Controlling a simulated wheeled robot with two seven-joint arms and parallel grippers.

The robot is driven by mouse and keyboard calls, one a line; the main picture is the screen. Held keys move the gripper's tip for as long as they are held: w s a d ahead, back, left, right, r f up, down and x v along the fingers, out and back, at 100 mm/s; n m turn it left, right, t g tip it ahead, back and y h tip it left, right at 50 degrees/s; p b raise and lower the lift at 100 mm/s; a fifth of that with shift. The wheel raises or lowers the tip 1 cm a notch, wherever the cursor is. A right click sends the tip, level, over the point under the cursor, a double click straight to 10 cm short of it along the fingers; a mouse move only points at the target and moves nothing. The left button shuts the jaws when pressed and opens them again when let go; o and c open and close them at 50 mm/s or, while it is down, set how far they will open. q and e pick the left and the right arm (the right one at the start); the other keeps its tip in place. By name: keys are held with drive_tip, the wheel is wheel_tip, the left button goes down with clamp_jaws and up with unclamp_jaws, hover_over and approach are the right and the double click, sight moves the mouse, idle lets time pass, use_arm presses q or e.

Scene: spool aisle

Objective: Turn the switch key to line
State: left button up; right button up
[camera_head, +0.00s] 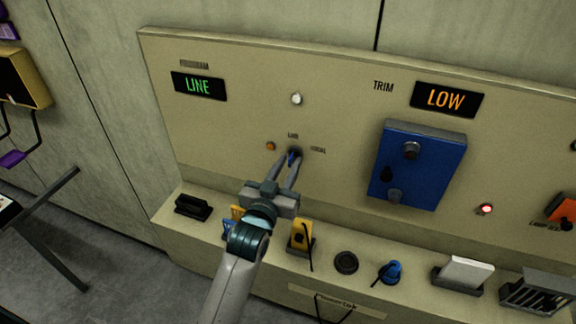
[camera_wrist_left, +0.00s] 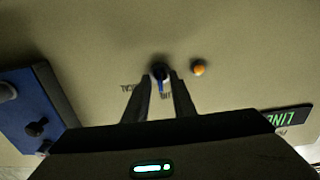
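The switch key (camera_head: 291,158) is blue and sits in a dark round lock on the beige panel. In the left wrist view the key (camera_wrist_left: 161,82) points at the label that reads LINE in the head view; a LOCAL label is beside it. The PROGRAM display (camera_head: 199,86) reads LINE in green. My left gripper (camera_head: 288,156) is at the lock with one finger on each side of the key. In the left wrist view a narrow gap shows between the fingers (camera_wrist_left: 161,80) and the key, so it looks open around it. My right gripper is out of view.
An orange lamp (camera_head: 271,146) is left of the lock. A blue box (camera_head: 417,165) with knobs projects on the right, below the TRIM display (camera_head: 446,98) reading LOW. A ledge (camera_head: 270,262) below carries a black handle (camera_head: 192,207), a yellow tag (camera_head: 302,234) and a blue knob (camera_head: 390,271).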

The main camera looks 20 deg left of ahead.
use_arm(q)
drive_tip(key=shift+s, duration=0.1)
drive_tip(key=shift+s+f+b, duration=0.15)
drive_tip(key=shift+s+b, duration=0.15)
drive_tip(key=shift+s, duration=0.15)
drive_tip(key=s+b, duration=0.2)
drive_tip(key=s, duration=1.4)
drive_tip(key=shift+s+a+r, duration=0.15)
drive_tip(key=shift+a+r, duration=0.05)
drive_tip(key=shift+a, duration=0.05)
